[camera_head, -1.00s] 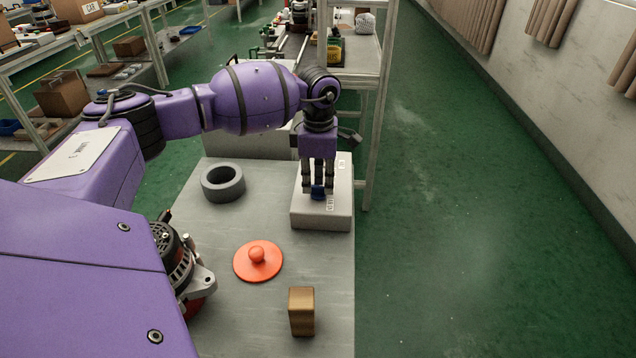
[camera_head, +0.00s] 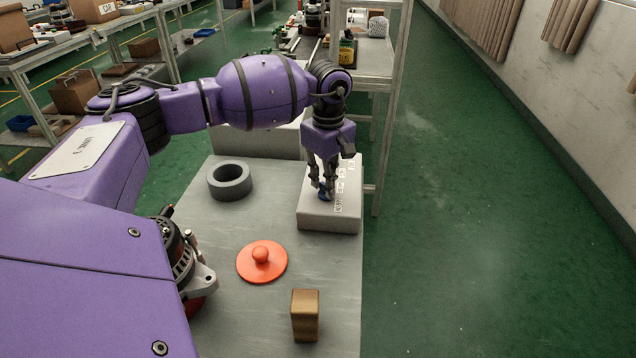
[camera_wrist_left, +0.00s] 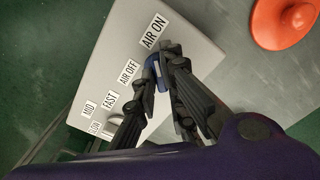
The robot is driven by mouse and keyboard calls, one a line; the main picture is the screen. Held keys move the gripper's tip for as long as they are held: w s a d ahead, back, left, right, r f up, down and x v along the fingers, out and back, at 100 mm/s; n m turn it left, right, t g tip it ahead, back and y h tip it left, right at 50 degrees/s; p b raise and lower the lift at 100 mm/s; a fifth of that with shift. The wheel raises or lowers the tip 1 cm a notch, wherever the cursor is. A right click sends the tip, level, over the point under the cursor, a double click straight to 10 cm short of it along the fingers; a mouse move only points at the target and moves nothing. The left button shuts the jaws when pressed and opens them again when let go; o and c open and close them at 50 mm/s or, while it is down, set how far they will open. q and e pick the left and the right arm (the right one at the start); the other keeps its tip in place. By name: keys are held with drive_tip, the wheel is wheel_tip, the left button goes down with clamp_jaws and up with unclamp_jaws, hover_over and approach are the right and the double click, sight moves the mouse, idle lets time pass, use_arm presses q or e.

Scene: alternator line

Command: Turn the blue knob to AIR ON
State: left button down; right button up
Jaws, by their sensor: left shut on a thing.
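The blue knob (camera_head: 322,195) sits on top of a pale box (camera_head: 330,216) at the far right of the grey table. My left gripper (camera_head: 327,189) reaches down over the box and is shut on the knob. In the left wrist view the blue knob (camera_wrist_left: 155,70) shows between the fingertips (camera_wrist_left: 160,74), partly hidden by them. The AIR ON label (camera_wrist_left: 154,31) is just above the knob there, and the AIR OFF label (camera_wrist_left: 128,72) is to its left. I cannot tell exactly where the knob points. My right gripper is not in view.
FAST (camera_wrist_left: 110,101) and MID (camera_wrist_left: 89,109) labels run down the box. A dark ring (camera_head: 230,181), a red disc with a ball handle (camera_head: 262,261) and a wooden block (camera_head: 305,315) stand apart on the table (camera_head: 215,330). An alternator (camera_head: 185,262) is beside my left arm.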

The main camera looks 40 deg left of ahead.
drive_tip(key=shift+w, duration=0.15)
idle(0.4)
use_arm(q)
drive_tip(key=c, duration=1.9)
unclamp_jaws()
drive_tip(key=shift+o, duration=0.4)
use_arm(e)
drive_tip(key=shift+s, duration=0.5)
use_arm(q)
drive_tip(key=shift+r, duration=0.25)
wheel_tip(320, 180, up, 12)
drive_tip(key=shift+f, duration=0.25)
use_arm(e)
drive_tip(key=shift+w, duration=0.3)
